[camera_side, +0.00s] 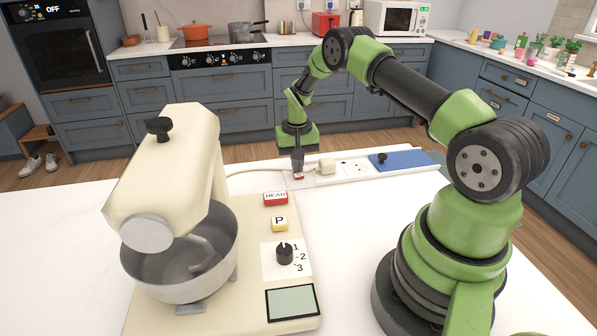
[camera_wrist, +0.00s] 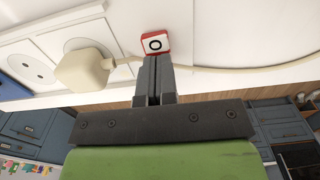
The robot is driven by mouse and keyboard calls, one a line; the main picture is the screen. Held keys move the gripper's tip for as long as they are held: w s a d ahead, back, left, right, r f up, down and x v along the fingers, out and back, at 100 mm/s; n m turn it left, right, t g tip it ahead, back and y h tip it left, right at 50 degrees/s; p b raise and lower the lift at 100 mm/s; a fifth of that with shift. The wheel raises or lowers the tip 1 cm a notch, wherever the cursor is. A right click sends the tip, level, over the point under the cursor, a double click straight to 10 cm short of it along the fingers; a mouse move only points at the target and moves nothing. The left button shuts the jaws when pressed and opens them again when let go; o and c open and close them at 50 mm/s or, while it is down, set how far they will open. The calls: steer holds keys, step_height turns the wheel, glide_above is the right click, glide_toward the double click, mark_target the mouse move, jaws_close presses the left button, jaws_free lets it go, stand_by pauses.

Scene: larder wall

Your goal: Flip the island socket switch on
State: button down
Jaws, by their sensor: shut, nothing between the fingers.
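The island socket switch is a small red rocker with a white face (camera_side: 298,176), at the left end of the white socket strip (camera_side: 340,179) on the island. In the wrist view the switch (camera_wrist: 155,43) shows a black "O" on its white face. My gripper (camera_side: 297,168) points down over the switch from above. In the wrist view my gripper (camera_wrist: 155,60) has its two dark fingers together and empty, with the tips right at the switch's edge. I cannot tell whether they touch it.
A cream plug (camera_side: 327,166) sits in the socket beside the switch, its cable running left past it. An empty socket (camera_side: 352,167) and a blue panel with a black knob (camera_side: 402,160) lie further right. A cream stand mixer (camera_side: 165,170) stands at the left front.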

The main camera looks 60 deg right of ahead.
steer(key=shift+r, duration=3.5)
steer(key=shift+r, duration=0.1)
steer(key=s+a+r+n+t, duration=0.1)
steer(key=s+a+r+t, duration=0.15)
steer(key=a+r, duration=0.55)
steer(key=s+a+r+n+t, duration=0.1)
steer(key=s+a+r, duration=0.25)
steer(key=r, duration=0.75)
steer(key=s+a+r+n+t+y, duration=0.1)
steer(key=s+a+r+t, duration=0.1)
steer(key=s+a, duration=0.3)
steer(key=s+a+r+n+t+y, duration=0.1)
steer(key=s+a, duration=0.4)
steer(key=s, duration=0.6)
steer(key=shift+r+n+t, duration=0.35)
steer(key=shift+n, duration=0.15)
